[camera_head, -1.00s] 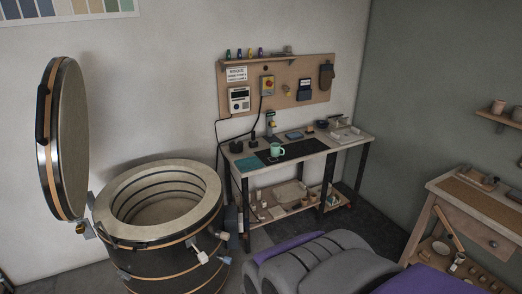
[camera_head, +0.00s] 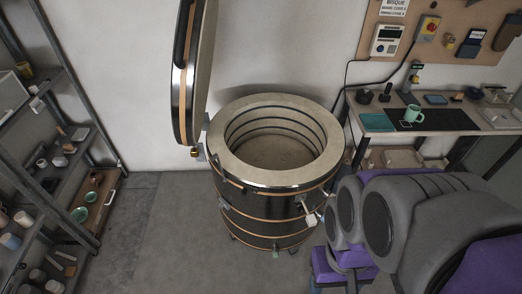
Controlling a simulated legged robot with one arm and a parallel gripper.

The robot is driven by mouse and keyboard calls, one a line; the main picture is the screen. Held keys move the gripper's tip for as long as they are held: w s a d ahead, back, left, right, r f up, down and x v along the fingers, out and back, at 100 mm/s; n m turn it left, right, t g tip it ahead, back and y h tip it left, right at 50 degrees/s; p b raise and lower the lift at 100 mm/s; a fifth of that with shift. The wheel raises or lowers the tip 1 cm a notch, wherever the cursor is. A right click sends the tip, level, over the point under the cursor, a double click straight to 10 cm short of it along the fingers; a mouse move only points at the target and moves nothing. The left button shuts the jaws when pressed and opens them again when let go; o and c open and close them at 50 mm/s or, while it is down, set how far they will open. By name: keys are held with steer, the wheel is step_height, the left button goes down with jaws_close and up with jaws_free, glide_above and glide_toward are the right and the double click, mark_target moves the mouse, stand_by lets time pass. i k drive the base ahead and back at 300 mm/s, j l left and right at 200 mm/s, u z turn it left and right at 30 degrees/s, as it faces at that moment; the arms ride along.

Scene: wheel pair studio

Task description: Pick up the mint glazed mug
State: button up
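The mint glazed mug (camera_head: 413,113) stands upright on a dark mat (camera_head: 432,122) on the workbench (camera_head: 470,121) at the right, against the back wall. Nothing covers it in this view. My arm's grey and purple links fill the lower right, in front of the bench. My gripper's fingers cannot be made out.
An open round kiln (camera_head: 270,190) stands in the middle, left of the bench, its lid (camera_head: 190,75) raised. A shelf rack (camera_head: 75,135) with pots stands at the far left. The floor (camera_head: 165,230) between rack and kiln is clear. A tool board (camera_head: 450,30) hangs above the bench.

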mark_target(415, 115)
steer(key=i+j, duration=0.25)
steer(key=i, duration=0.25)
steer(key=i+l, duration=0.15)
steer(key=l, duration=0.35)
steer(key=i+l, duration=0.15)
steer(key=l, duration=0.35)
steer(key=i+l, duration=0.15)
steer(key=l, duration=0.35)
steer(key=i+l, duration=0.1)
steer(key=l, duration=0.4)
steer(key=i+l, duration=0.15)
steer(key=l, duration=0.35)
steer(key=i+l, duration=0.15)
steer(key=l, duration=0.35)
steer(key=i+l, duration=0.15)
steer(key=l, duration=0.35)
steer(key=i+l, duration=0.15)
steer(key=l, duration=0.35)
